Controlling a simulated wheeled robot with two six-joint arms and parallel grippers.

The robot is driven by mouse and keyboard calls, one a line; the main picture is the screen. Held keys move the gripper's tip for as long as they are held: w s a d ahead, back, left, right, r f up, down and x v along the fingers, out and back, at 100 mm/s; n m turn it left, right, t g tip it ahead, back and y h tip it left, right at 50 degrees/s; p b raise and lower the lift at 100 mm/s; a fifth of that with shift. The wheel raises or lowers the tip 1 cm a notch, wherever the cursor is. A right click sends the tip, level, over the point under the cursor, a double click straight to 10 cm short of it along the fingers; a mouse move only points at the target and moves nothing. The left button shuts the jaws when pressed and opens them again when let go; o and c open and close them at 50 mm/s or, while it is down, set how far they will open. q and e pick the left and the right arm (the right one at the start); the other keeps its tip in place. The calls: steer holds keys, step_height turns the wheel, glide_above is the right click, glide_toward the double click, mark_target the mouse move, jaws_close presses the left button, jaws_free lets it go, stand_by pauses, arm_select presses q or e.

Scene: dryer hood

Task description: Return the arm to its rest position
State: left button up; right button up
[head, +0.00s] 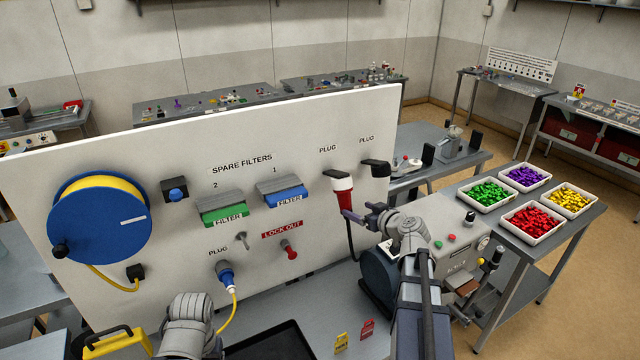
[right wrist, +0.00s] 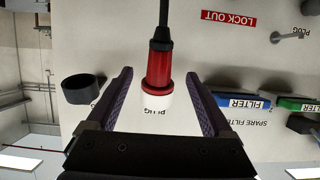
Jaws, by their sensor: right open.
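My right arm (head: 415,290) reaches up from the bottom of the head view to the white panel (head: 120,150). Its gripper (head: 362,214) is open, close to the red plug (head: 344,196), which has a white collar and hangs from a dark holder with its black cable below. In the right wrist view the red plug (right wrist: 158,68) shows between the two spread fingers, with gaps on both sides. A grey part of my left arm (head: 190,320) shows at the bottom; its gripper is out of view.
An empty dark holder (head: 375,168) is right of the red plug. A blue plug (head: 226,275) with a yellow cable, a red lock-out knob (head: 290,250) and a blue reel (head: 98,220) are on the panel. A grey machine (head: 450,240) and trays of coloured pieces (head: 532,238) stand at right.

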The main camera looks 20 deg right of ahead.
steer(key=s+a+f+n+g+y+b, duration=0.2)
steer(key=a+f+g+b, duration=0.25)
steer(key=a+f, duration=0.65)
steer(key=s+a+f+n+g+y+b, duration=0.1)
steer(key=s+a+f+g+y+b, duration=0.35)
steer(key=a, duration=1.05)
steer(key=s+a+f+g+h+b, duration=0.2)
steer(key=s+a+f+h+b, duration=0.2)
steer(key=s+f, duration=0.3)
steer(key=s+a+f+g+h+b, duration=0.3)
steer(key=s+a+f+h+b, duration=0.2)
steer(key=f, duration=0.6)
steer(key=s+a+b, duration=0.1)
steer(key=s+a, duration=0.1)
steer(key=s, duration=0.1)
steer(key=shift+s+a+f, duration=0.15)
steer(key=shift+s+a, duration=0.15)
